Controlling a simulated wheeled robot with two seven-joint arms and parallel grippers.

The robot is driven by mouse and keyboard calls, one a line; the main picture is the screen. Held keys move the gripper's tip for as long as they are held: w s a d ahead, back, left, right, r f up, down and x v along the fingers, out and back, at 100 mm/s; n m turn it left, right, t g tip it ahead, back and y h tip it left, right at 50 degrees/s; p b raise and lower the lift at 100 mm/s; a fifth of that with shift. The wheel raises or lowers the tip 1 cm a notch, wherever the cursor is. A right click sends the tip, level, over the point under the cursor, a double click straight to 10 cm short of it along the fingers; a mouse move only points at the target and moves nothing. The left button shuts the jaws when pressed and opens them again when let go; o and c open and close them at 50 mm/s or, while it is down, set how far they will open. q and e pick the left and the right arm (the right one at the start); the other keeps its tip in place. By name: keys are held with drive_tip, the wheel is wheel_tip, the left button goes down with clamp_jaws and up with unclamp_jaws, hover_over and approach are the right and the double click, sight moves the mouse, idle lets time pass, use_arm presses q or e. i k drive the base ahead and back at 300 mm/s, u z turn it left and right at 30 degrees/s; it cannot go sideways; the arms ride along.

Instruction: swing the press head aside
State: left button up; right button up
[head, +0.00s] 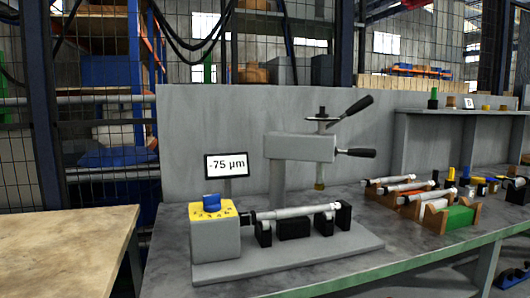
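The press head (300,147) is a grey block on a grey column (277,185) at the back of the workbench. It reaches out to the right of the column. A vertical spindle passes through its right end, with a black-handled lever (352,109) on top and a brass-coloured tip (319,186) below. A second black handle (355,153) sticks out to the right from the head. In the picture the tip is just above the right part of a metal shaft (285,213), which rests on black supports (264,232) on a grey base plate (350,243). Neither gripper is in view.
A yellow unit with a blue knob (211,201) stands at the shaft's left end. A sign reading -75 µm (226,166) stands behind it. Wooden racks with shafts (438,214) are at right. A wooden table (60,250) is at left; a grey panel (210,120) stands behind.

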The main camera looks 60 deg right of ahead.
sight(310, 147)
drive_tip(key=u, duration=0.95)
drive_tip(key=k, duration=1.25)
drive_tip(key=z, duration=2.35)
drive_tip(key=i, duration=0.4)
drive_tip(key=u, duration=0.1)
